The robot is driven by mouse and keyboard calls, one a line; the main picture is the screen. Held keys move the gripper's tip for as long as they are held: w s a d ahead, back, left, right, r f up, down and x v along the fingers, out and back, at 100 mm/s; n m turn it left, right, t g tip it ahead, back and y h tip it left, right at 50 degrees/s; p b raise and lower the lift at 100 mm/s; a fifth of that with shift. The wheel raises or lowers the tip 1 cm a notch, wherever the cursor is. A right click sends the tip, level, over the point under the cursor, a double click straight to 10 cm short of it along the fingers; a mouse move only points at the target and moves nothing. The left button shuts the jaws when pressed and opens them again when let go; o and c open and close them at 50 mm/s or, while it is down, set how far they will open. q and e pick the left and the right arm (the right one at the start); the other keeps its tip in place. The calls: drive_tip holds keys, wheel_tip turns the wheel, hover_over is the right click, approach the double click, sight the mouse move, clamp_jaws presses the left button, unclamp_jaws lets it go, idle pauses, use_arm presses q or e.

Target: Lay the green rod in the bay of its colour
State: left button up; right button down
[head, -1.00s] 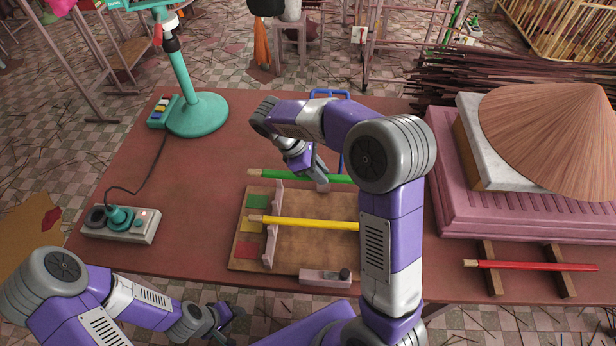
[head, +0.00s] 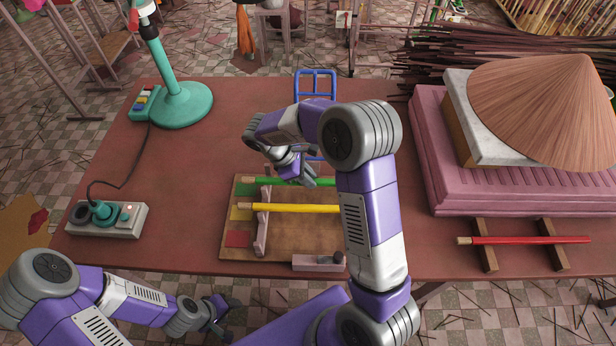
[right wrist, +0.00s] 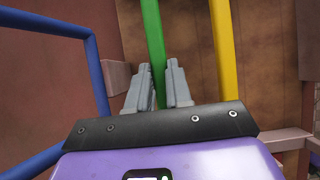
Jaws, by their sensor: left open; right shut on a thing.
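The green rod (head: 272,182) lies level over the far row of the wooden board (head: 295,247), beside the green patch (head: 246,189). It crosses the pink notched support (head: 262,235) near its left end; I cannot tell whether it rests in the notch. My right gripper (head: 306,180) is shut on the green rod, which also shows between the fingers in the right wrist view (right wrist: 152,30). The yellow rod (head: 295,208) lies parallel in the middle row, by the yellow patch (head: 240,213). The red patch (head: 238,239) marks the near row. My left gripper (head: 226,318) is open and empty, off the near edge.
A red rod (head: 520,240) lies on two wooden bars at the right. A pink stand (head: 425,130) with a conical hat (head: 550,105) fills the back right. A blue frame (head: 316,83) stands behind the board. A teal stand (head: 181,107) and a switch box (head: 125,225) are at left.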

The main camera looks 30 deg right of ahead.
drive_tip(key=shift+f, duration=0.1)
drive_tip(key=shift+f, duration=0.4)
drive_tip(key=c, duration=1)
unclamp_jaws()
drive_tip(key=shift+c, duration=0.2)
drive_tip(key=shift+r, duration=0.6)
drive_tip(key=p+v, duration=0.2)
drive_tip(key=v, duration=1)
drive_tip(key=shift+p, duration=0.35)
drive_tip(key=shift+f, duration=0.15)
